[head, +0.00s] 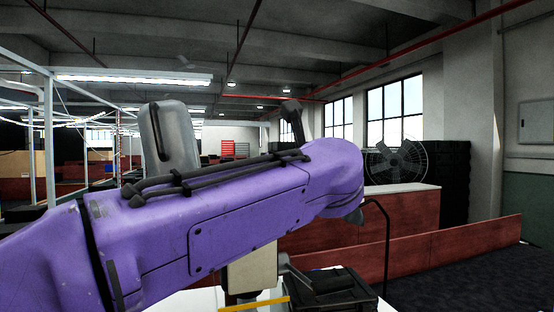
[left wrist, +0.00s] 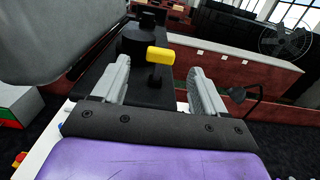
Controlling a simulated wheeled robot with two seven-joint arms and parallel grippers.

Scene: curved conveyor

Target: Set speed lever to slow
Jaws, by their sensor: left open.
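A lever with a yellow handle (left wrist: 161,54) stands on a black box (left wrist: 152,92) in the left wrist view. My left gripper (left wrist: 158,68) is open, its two grey fingers apart on either side of the picture's middle. The yellow handle shows between and just beyond the fingertips, with no clear contact. In the head view my purple left arm crosses the middle and hides much of what lies behind it. A black device (head: 335,285) shows below the arm there; I cannot tell whether it is the same box. My right gripper is in neither view.
A reddish-brown low wall (head: 440,250) runs along the right, with a large fan (head: 398,162) behind it. A thin black curved post (head: 387,245) stands right of my arm. Dark floor (head: 470,285) lies open at the lower right.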

